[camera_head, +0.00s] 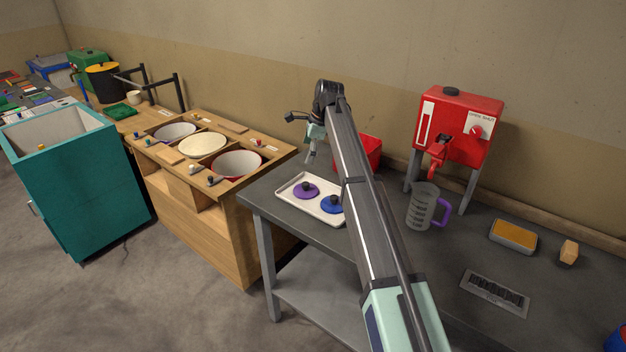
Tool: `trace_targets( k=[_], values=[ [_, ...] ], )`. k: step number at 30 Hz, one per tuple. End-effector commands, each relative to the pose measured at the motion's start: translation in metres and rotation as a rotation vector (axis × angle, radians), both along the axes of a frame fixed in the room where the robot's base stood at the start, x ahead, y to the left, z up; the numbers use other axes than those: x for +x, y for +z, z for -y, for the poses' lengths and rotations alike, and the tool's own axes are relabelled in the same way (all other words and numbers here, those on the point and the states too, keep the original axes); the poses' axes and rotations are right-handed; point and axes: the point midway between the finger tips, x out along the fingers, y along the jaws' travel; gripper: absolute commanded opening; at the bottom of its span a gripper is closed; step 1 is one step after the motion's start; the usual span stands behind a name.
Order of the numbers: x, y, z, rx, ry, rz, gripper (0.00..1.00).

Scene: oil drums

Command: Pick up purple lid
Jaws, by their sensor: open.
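The purple lid (305,191) lies on a white tray (318,213) on the dark grey table. It is a flat disc with a dark round knob on top. A blue lid (333,204) with a similar knob lies to its right on the same tray, partly beside my arm. My gripper (310,160) hangs above the back of the tray, pointing down, apart from the purple lid. It is open and holds nothing that I can see.
A red bin (370,153) stands behind my arm. A red dispenser (458,122) on legs and a measuring jug with purple handle (422,208) stand to the right. A wooden counter with bowls (203,145) adjoins the table at left.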

Motion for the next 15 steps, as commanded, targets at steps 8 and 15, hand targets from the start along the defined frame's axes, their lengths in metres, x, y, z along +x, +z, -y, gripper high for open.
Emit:
trace_targets(
  k=[8, 15],
  values=[
    [-0.015, 0.032, 0.045, 0.103, -0.100, -0.154, 1.00],
    [-0.017, -0.001, 0.031, 0.104, -0.100, -0.159, 1.00]
  ],
)
